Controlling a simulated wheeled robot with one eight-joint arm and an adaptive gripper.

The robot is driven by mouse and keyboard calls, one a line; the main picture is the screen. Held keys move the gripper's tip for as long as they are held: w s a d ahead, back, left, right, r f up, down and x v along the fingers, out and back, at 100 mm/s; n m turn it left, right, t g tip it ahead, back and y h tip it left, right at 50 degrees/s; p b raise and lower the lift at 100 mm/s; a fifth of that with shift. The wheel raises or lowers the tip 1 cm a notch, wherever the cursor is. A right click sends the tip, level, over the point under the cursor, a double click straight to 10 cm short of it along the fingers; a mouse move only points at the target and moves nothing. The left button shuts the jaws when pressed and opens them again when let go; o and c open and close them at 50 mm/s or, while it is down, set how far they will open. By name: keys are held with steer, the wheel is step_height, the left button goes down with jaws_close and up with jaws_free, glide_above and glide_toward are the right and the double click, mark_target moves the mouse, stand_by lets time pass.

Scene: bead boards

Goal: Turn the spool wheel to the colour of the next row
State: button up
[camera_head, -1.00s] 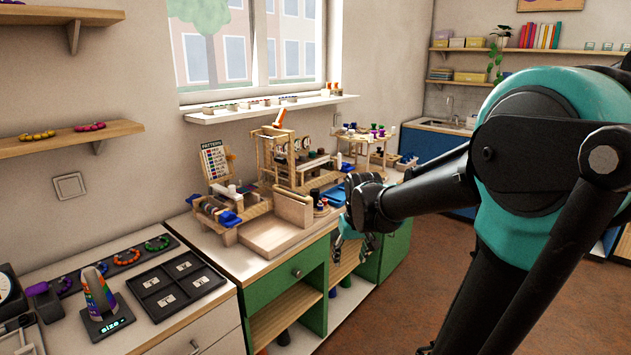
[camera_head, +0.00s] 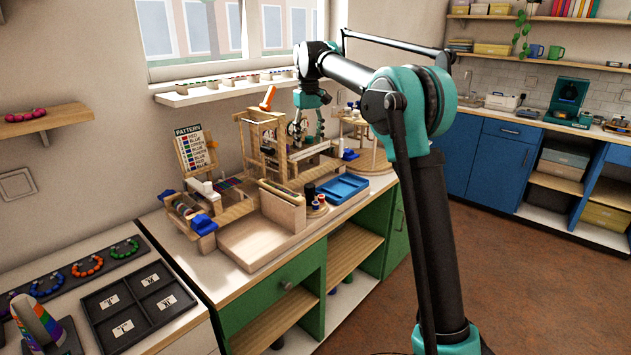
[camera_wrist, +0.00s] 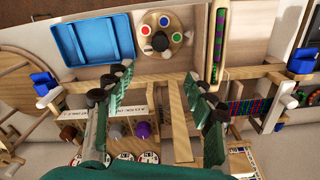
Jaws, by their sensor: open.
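The spool wheel (camera_head: 314,205) is a small round wooden disc on the worktop, right of the wooden loom (camera_head: 270,140). From above in the wrist view, the wheel (camera_wrist: 149,44) carries red, blue and green spool tops and a dark knob. The pattern card (camera_head: 192,148) stands at the loom's left with rows of colour words; which row is current cannot be told. My gripper (camera_head: 308,125) hangs over the far right part of the loom, apart from the wheel. In the wrist view its fingers (camera_wrist: 155,80) are spread wide with nothing held between them.
A blue tray (camera_head: 343,187) lies right of the wheel. The loom's upright frame and orange lever (camera_head: 267,97) rise beside my gripper. A window sill (camera_head: 220,90) runs behind.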

mark_target(310, 185)
step_height(310, 185, down, 17)
steer(key=shift+f, duration=0.1)
stand_by(0.4)
steer(key=shift+c, duration=0.5)
steer(key=c, duration=1.1)
steer(key=shift+o, duration=0.2)
steer(key=shift+m, duration=0.4)
steer(key=m, duration=0.6)
steer(key=shift+m, duration=0.3)
steer(key=m, duration=0.6)
steer(key=shift+m, duration=0.3)
